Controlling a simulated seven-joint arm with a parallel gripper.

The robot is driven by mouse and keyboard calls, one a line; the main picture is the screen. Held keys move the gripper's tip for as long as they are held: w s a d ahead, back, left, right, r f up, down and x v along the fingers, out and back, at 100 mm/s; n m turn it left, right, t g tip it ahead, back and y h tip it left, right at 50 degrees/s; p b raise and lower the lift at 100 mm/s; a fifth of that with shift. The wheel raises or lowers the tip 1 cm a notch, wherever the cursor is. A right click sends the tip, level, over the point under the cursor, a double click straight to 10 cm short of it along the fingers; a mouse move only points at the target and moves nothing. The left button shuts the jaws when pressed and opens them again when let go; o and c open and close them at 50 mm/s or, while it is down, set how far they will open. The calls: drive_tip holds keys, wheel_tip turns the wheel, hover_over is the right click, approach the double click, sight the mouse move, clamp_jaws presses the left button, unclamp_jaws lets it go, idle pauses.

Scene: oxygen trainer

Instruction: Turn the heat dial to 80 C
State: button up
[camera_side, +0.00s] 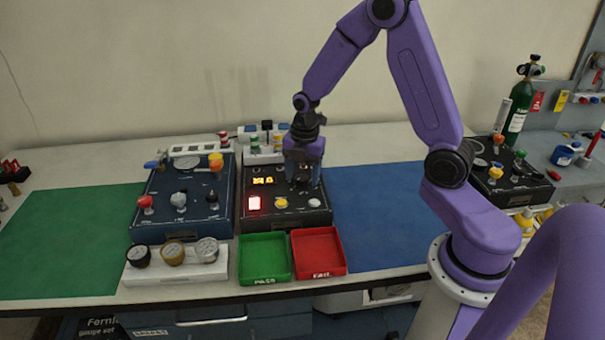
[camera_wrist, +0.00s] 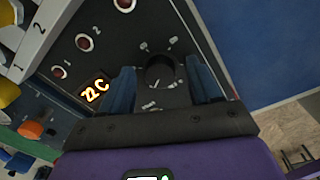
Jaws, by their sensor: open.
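The heat dial (camera_wrist: 160,72) is a round black knob on a black panel, with white marks around it in the wrist view. A lit amber display (camera_wrist: 95,91) beside it seems to read 22 C. My gripper (camera_wrist: 163,82) is open, with one blue finger on each side of the dial; I cannot tell whether they touch it. In the side view my gripper (camera_side: 303,178) points down over the back right of the black box (camera_side: 318,217) and hides the dial. The box's amber display (camera_side: 263,181) is too small to read there.
A glowing red switch (camera_side: 254,202), a yellow knob (camera_side: 281,203) and a pale knob (camera_side: 309,203) line the box's front. A blue gauge box (camera_side: 150,215) stands to the left. Green (camera_side: 264,278) and red (camera_side: 318,270) trays sit in front. The blue mat (camera_side: 380,220) is clear.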

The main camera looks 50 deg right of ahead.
drive_tip(key=shift+f, duration=0.15)
drive_tip(key=c, duration=1.1)
drive_tip(key=shift+o, duration=0.3)
